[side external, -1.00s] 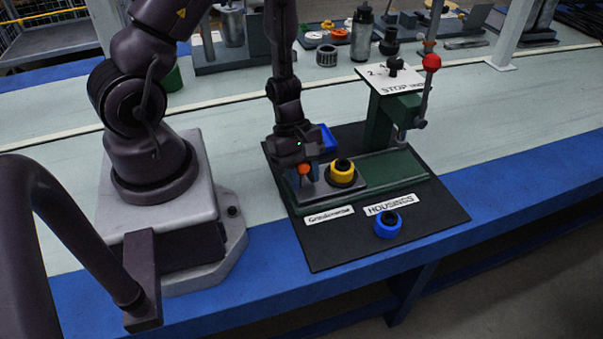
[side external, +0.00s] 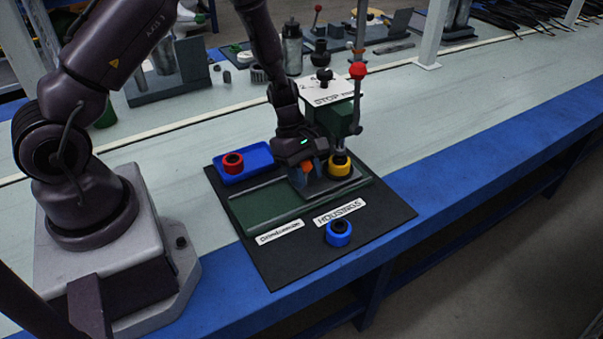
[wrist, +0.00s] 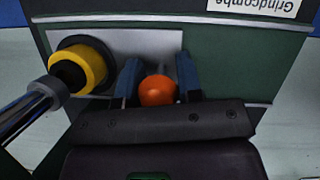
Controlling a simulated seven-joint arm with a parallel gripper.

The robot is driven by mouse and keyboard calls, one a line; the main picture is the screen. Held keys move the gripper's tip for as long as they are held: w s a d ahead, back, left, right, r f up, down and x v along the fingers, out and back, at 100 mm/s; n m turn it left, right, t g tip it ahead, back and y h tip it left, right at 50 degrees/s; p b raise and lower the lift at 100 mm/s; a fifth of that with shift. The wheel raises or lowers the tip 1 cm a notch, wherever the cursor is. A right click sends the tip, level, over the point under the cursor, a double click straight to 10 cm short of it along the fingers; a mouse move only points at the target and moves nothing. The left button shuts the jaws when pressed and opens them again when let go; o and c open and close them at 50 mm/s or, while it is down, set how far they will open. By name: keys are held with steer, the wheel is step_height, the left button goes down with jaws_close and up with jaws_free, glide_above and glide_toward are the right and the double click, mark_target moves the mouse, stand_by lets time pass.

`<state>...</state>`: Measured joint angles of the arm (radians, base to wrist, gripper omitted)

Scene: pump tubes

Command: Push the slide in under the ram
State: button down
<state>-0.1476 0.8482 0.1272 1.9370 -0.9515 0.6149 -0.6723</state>
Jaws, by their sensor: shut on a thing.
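The slide is a grey plate (side external: 322,187) on a green rail (side external: 262,207), with an orange knob (wrist: 157,90) standing on it. A yellow housing (side external: 340,168) with a dark centre sits upright on the slide; it also shows in the wrist view (wrist: 94,66). My gripper (side external: 306,168) is shut on the orange knob, with its blue fingers (wrist: 158,82) on either side. The ram (side external: 340,145) hangs from the green press just above the yellow housing. In the wrist view its metal rod (wrist: 30,108) overlaps the housing's left edge; exact centring is unclear.
The press lever has a red ball (side external: 358,70). A blue tray (side external: 262,155) holding a red housing (side external: 233,162) is behind the rail's left end. A blue housing (side external: 339,233) stands on the black mat (side external: 285,258) in front. The rail left of the slide is clear.

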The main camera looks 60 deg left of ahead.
steer(key=c, duration=0.9)
jaws_free()
steer(key=shift+w, duration=0.25)
steer(key=shift+r, duration=0.15)
steer(key=shift+a+r, duration=0.15)
steer(key=shift+r, duration=0.15)
steer(key=v, duration=0.2)
steer(key=shift+a+r, duration=0.25)
steer(key=shift+a, duration=0.05)
steer(key=s+a, duration=0.1)
steer(key=a, duration=0.6)
steer(key=s+a, duration=0.1)
steer(key=a, duration=0.3)
steer(key=shift+s+a+f, duration=0.1)
steer(key=shift+s+f, duration=0.05)
steer(key=shift+s, duration=0.15)
